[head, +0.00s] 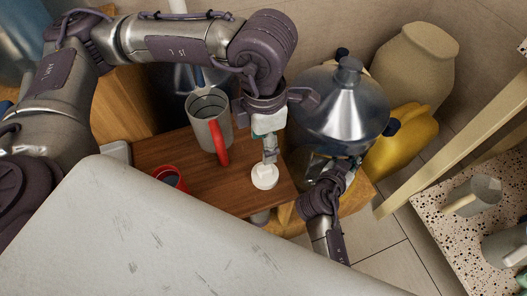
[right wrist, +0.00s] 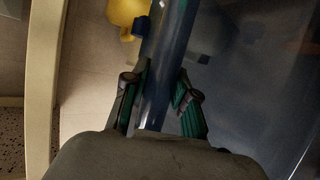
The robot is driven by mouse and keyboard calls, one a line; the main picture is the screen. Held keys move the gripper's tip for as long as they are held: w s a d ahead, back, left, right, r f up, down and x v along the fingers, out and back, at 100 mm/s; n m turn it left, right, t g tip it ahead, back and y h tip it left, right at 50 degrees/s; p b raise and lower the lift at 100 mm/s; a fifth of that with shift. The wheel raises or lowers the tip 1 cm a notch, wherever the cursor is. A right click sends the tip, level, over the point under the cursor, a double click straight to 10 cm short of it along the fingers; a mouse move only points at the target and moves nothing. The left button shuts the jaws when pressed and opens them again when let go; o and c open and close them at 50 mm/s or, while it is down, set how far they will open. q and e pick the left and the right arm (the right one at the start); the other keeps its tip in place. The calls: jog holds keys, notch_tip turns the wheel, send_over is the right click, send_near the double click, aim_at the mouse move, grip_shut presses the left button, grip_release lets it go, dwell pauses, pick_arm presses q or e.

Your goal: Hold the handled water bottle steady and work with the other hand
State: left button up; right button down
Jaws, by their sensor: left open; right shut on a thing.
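The large clear blue water bottle (head: 343,105), with a rounded shoulder and narrow capped neck, stands at the right end of the wooden surface in the head view. My right gripper (head: 332,180) is at its near side. In the right wrist view, the fingers of my right gripper (right wrist: 160,100) sit on both sides of the bottle's long bluish handle (right wrist: 167,60), shut on it. My left gripper (head: 269,148) points down left of the bottle, open, just above a white round piece (head: 264,177); I cannot tell whether they touch.
A grey mug with red handle (head: 209,122) and a red-rimmed cup (head: 171,177) stand on the brown board (head: 185,150). A yellow jug (head: 402,143) and beige container (head: 416,62) stand behind the bottle. A speckled shelf (head: 445,215) with grey mugs is at right.

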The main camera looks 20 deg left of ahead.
pick_arm(q)
jog(key=shift+r, duration=0.7)
pick_arm(e)
jog(key=c, duration=0.8)
grip_release()
jog(key=shift+c, duration=0.2)
jog(key=v, duration=1.2)
